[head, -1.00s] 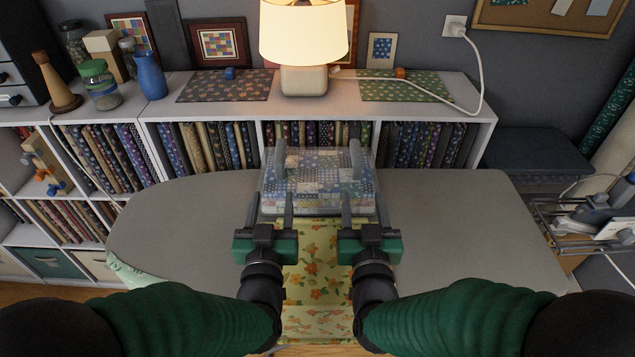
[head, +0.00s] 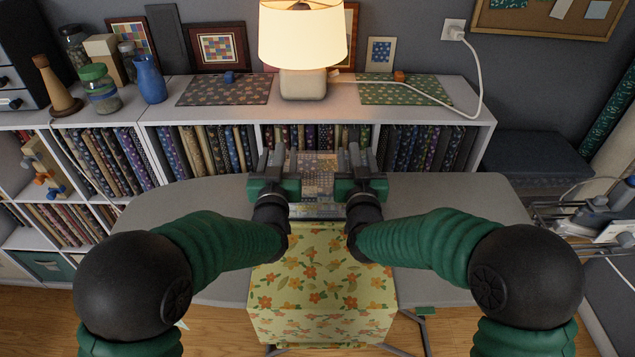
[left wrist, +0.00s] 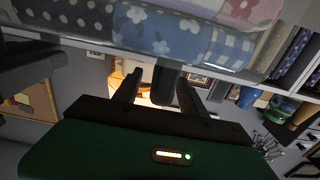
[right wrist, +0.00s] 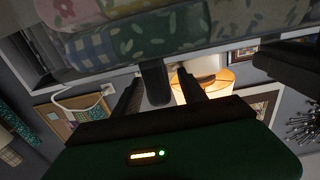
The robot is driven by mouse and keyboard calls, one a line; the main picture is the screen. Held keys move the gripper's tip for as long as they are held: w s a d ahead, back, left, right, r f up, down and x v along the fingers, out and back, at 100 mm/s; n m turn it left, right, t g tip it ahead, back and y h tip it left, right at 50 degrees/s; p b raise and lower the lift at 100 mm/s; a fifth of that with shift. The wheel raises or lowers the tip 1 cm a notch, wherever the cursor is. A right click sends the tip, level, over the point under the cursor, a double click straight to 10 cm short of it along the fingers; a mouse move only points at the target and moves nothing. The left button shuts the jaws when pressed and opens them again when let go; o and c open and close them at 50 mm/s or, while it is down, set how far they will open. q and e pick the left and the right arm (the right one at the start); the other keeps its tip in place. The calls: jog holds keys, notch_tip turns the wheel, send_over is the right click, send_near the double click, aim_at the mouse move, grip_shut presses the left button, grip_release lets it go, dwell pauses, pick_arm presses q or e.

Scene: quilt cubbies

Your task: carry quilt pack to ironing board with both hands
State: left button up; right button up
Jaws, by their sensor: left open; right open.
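The quilt pack (head: 317,178) is a clear case of blue and patchwork quilts with upright grey handles at its sides. It appears to rest on the far middle of the grey ironing board (head: 440,190); its underside is hidden. My left gripper (head: 270,160) and right gripper (head: 357,158) are at its left and right sides, open. In the left wrist view, a dark grey handle (left wrist: 165,85) shows between the parted fingers. The right wrist view likewise shows a handle (right wrist: 154,82) between the fingers. Contact cannot be told.
Yellow floral cloth (head: 322,280) hangs at the board's near middle. Behind stands a white shelf (head: 390,100) of fabrics, with a lit lamp (head: 303,40) on top. A wire rack with an iron (head: 600,220) is at the right. The board's left and right sides are clear.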

pick_arm(q)
jog(key=shift+w, duration=0.45)
pick_arm(e)
jog(key=shift+w+r, duration=0.1)
jog(key=shift+w, duration=0.35)
pick_arm(q)
grip_shut()
pick_arm(e)
grip_shut()
dwell(0.5)
pick_arm(q)
jog(key=shift+w+r, duration=0.1)
jog(key=shift+r, duration=0.25)
pick_arm(e)
jog(key=shift+w+r, duration=0.1)
jog(key=shift+r, duration=0.2)
